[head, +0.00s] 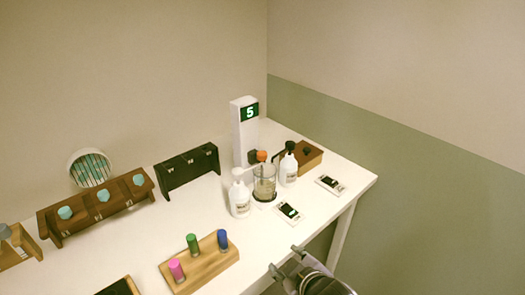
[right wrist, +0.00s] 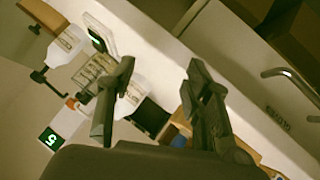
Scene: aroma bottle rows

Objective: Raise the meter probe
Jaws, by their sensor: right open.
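In the head view, a white meter tower (head: 237,140) with a green "5" display stands at the back right of the table. An orange-topped part (head: 262,156), apparently the probe, is at the clear beaker (head: 264,187) in front of it; how deep it sits is too small to tell. In the right wrist view the orange part (right wrist: 71,103) and beaker (right wrist: 91,74) show sideways, beyond the left finger. My right gripper (head: 287,261) is open and empty at the table's front edge, apart from the beaker; its spread fingers show in the wrist view (right wrist: 158,70). My left gripper is not in view.
White pump bottles (head: 240,199) (head: 288,169) flank the beaker. Two small white devices (head: 289,212) (head: 330,184) lie to its right. A wooden rack (head: 203,264) with pink, green and blue bottles is at the front. A black rack (head: 187,173) stands behind. A drawer handle (right wrist: 290,76) shows in the wrist view.

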